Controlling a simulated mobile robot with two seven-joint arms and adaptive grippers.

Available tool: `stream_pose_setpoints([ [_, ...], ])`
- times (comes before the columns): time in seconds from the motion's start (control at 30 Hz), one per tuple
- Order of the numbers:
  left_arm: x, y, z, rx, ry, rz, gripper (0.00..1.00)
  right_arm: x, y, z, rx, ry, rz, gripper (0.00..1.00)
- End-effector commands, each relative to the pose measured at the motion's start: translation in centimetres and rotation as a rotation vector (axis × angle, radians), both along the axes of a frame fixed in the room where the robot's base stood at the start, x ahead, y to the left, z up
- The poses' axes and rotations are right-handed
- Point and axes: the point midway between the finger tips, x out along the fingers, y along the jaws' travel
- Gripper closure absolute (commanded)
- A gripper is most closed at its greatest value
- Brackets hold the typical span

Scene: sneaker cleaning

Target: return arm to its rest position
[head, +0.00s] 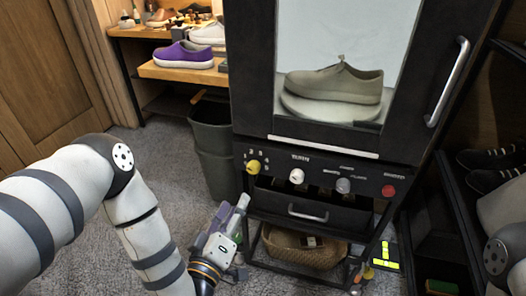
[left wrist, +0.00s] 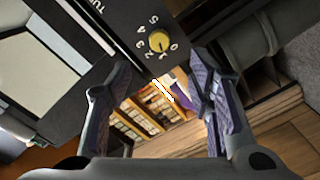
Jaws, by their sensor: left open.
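My left gripper (head: 232,232) is low in front of the cabinet's left side, at the end of my left arm, which comes in from the left. In the left wrist view the two fingers of this gripper (left wrist: 158,85) stand wide apart with nothing between them. Beyond the fingers is the yellow knob (left wrist: 159,41) on the control panel; it also shows in the head view (head: 253,167). My right gripper is out of view.
A dark cabinet (head: 254,60) holds a grey-green shoe (head: 335,84) on a round white stand behind glass. A wicker basket (head: 300,250) sits below it. A grey bin (head: 213,150) stands left of it. A purple shoe (head: 184,55) is on a wooden shelf.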

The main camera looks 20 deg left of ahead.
Motion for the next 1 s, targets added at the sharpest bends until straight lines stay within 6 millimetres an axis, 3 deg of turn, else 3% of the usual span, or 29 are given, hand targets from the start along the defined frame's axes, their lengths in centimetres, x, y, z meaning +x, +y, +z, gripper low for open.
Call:
stream_pose_setpoints([
  [0.07, -0.7, -0.6, -0.7, 0.025, 0.058, -0.029, 0.53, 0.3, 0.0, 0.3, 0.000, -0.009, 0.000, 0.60],
  [0.17, -4.6, -2.4, -4.2, 0.142, 0.317, -0.152, 0.53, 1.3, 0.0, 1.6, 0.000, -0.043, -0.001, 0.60],
  [0.23, -10.2, -3.1, -7.3, 0.265, 0.576, -0.280, 0.53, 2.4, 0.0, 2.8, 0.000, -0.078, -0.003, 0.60],
  [0.33, -19.6, -1.9, -9.9, 0.427, 0.929, -0.450, 0.53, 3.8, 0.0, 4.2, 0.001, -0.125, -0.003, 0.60],
  [0.4, -25.9, -0.1, -10.1, 0.513, 1.145, -0.549, 0.53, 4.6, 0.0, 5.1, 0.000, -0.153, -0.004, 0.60],
  [0.5, -33.1, 2.4, -8.9, 0.594, 1.390, -0.652, 0.53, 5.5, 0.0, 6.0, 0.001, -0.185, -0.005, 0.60],
  [0.6, -37.7, 4.2, -7.4, 0.630, 1.548, -0.715, 0.53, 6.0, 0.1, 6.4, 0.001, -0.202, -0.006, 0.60],
  [0.73, -40.1, 5.1, -6.5, 0.642, 1.634, -0.747, 0.53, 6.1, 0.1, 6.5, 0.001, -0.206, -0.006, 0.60],
  [1.0, -40.3, 5.1, -6.6, 0.639, 1.641, -0.750, 0.53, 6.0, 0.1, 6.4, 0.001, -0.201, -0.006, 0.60],
])
